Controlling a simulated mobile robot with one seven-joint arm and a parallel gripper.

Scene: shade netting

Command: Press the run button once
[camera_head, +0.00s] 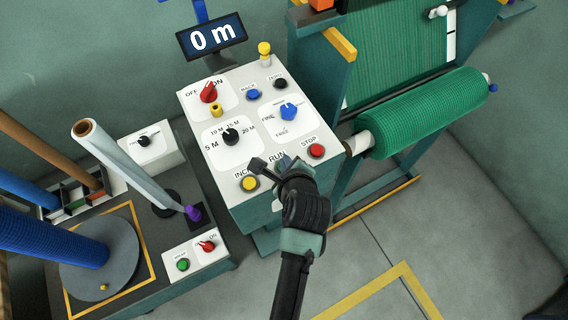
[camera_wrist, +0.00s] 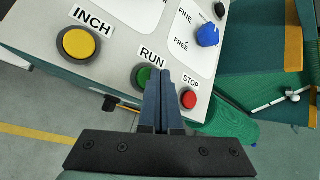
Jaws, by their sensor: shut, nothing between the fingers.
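The run button is green and sits under the RUN label on the white control panel (camera_head: 262,118). In the wrist view the run button (camera_wrist: 143,76) shows partly, its right side hidden behind my fingers. My gripper (camera_head: 284,164) is shut and empty over the panel's front edge, and it covers most of the run button in the head view. In the wrist view my gripper (camera_wrist: 164,74) has its fingertips at the run button's right side. I cannot tell whether they touch it.
The yellow inch button (camera_head: 249,183) is left of the run button and the red stop button (camera_head: 316,151) is right of it. A red switch (camera_head: 209,92), a black dial (camera_head: 230,136) and a blue dial (camera_head: 288,111) stand up from the panel. The display (camera_head: 212,36) reads 0 m.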

